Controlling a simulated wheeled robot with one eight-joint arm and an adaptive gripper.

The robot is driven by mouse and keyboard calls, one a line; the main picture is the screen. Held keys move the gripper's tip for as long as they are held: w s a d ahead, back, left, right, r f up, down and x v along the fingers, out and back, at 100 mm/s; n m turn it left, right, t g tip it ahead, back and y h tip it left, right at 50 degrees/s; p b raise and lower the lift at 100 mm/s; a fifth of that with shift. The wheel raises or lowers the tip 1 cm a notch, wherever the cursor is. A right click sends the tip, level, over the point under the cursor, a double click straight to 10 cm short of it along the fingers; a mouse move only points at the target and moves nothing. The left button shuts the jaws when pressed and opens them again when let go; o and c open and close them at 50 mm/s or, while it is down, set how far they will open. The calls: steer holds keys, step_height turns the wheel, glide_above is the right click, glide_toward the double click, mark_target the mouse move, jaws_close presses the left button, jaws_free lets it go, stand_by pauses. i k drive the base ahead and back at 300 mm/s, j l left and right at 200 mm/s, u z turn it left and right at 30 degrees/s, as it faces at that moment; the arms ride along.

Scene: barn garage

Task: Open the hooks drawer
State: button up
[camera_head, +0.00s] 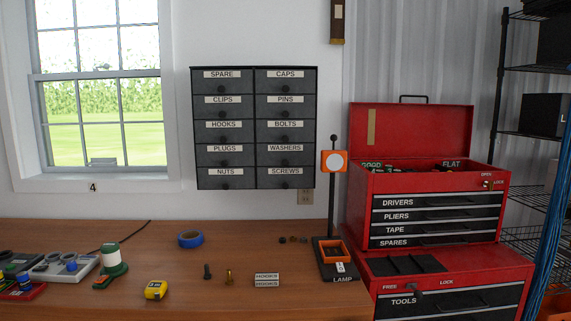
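The hooks drawer (224,130) is in the dark grey wall cabinet (253,68) above the wooden workbench. It is in the left column, third row from the top, with a white HOOKS label and a small dark round knob at its lower middle. It looks closed, level with the drawers around it. CLIPS (223,106) is directly above it, PLUGS (224,154) directly below, and BOLTS (286,130) beside it on the right. My gripper is not in view.
The workbench (190,286) holds blue tape (190,239), a yellow tape measure (155,290), a green spool (113,262) and small parts. A lamp (333,200) stands right of the cabinet, beside a red toolbox (430,180) with its lid up. The wall before the drawers is unobstructed.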

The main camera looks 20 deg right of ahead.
mark_target(206, 131)
steer(key=i+j+z, duration=0.2)
steer(key=i, duration=0.3)
steer(key=i+j+z, duration=0.25)
steer(key=i, duration=0.25)
